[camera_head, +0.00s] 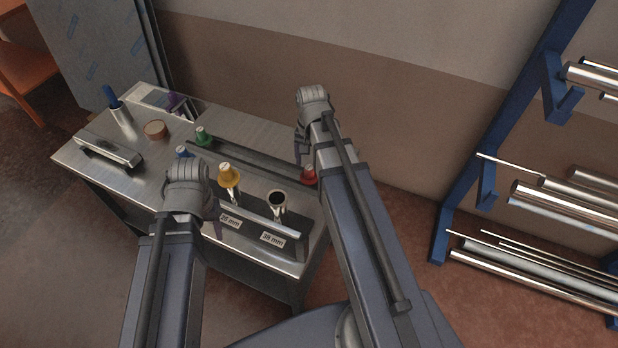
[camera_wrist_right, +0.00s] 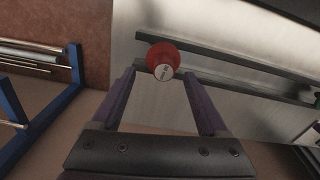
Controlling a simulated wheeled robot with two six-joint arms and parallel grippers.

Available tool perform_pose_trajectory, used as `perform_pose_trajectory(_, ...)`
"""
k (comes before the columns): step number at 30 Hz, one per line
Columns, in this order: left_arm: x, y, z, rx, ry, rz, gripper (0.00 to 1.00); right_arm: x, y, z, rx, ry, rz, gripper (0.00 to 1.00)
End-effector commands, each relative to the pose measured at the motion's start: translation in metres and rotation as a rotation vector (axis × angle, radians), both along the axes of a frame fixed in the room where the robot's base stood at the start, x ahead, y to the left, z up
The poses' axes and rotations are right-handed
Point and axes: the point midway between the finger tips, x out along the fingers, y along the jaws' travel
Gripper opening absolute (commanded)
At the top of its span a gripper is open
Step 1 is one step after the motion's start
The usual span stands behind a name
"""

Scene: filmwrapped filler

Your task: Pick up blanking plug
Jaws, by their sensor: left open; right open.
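A red blanking plug (camera_head: 309,175) stands at the right end of a dark rail on the metal bench; in the right wrist view it shows as a red plug (camera_wrist_right: 163,60) with a pale labelled end. My right gripper (camera_wrist_right: 161,92) is open, with the red plug in line between its fingertips and a little beyond them. A green plug (camera_head: 203,136), a blue plug (camera_head: 183,151) and a yellow plug (camera_head: 229,175) also show. The yellow one sits on a tube at the front rack. My left gripper (camera_head: 212,222) is open, beside the front rack; its fingers are partly hidden.
The metal bench (camera_head: 68,154) stands against the wall. An open tube (camera_head: 277,202) stands in the front rack above a "38 mm" label. A cup with a blue item (camera_head: 112,100), a tape roll (camera_head: 156,130) and a grey tool lie at left. A blue pipe rack (camera_head: 487,190) stands right.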

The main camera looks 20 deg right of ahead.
Motion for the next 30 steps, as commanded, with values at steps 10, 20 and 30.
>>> perform_pose_trajectory(10, 0.000, 0.000, -0.024, 0.000, 0.000, 0.000, 0.50, 0.000, 0.001, -0.024, 0.000, 0.000, 0.002, 0.77)
perform_pose_trajectory(20, 0.000, 0.000, -0.043, 0.000, 0.000, 0.000, 0.50, 0.003, 0.002, -0.043, 0.000, 0.000, 0.003, 0.77)
perform_pose_trajectory(30, 0.000, 0.000, -0.077, 0.000, 0.000, -0.001, 0.50, 0.006, 0.002, -0.077, 0.000, 0.000, 0.003, 0.77)
